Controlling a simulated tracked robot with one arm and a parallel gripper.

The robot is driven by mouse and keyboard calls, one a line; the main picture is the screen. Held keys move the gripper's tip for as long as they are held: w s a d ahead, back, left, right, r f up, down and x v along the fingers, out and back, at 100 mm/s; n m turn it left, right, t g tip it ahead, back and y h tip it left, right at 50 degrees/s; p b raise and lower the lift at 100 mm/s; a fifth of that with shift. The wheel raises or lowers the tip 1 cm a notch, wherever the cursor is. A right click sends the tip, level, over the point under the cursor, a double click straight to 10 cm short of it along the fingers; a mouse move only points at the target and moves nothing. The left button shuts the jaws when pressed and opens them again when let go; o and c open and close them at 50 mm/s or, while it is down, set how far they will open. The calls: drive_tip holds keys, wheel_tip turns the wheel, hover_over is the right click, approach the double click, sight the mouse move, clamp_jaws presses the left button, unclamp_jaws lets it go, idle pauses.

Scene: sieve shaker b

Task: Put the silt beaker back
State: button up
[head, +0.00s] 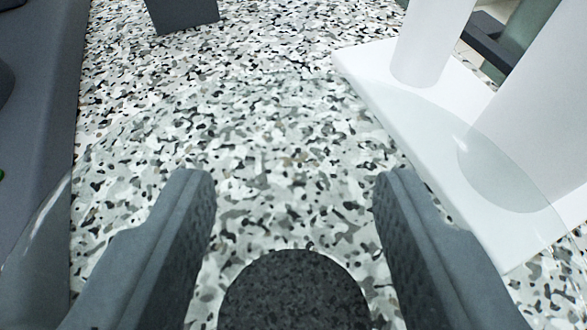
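The silt beaker is a clear glass vessel between the fingers of my gripper (295,195). Its dark, speckled contents (295,292) show as a round disc at the bottom centre. Its faint, wide rim curves across the view, over the grey body at left and the white base at right. The two grey fingers stand apart on either side of the beaker and appear shut on its sides. The lower part of the disc is cut off by the frame edge.
A white base (375,85) with a white column (428,45) and a larger white body (545,110) stands at right. A dark grey block (183,12) is at the top. A grey body (40,110) runs along the left. Speckled floor (250,60) lies between.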

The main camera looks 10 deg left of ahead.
sight(294, 258)
drive_tip(key=shift+w, duration=0.35)
drive_tip(key=shift+f, duration=0.45)
drive_tip(key=shift+a+f, duration=0.1)
drive_tip(key=shift+f, duration=1.25)
drive_tip(key=shift+f, duration=0.15)
drive_tip(key=o, duration=1.1)
drive_tip(key=shift+c, duration=0.2)
drive_tip(key=shift+r, duration=0.2)
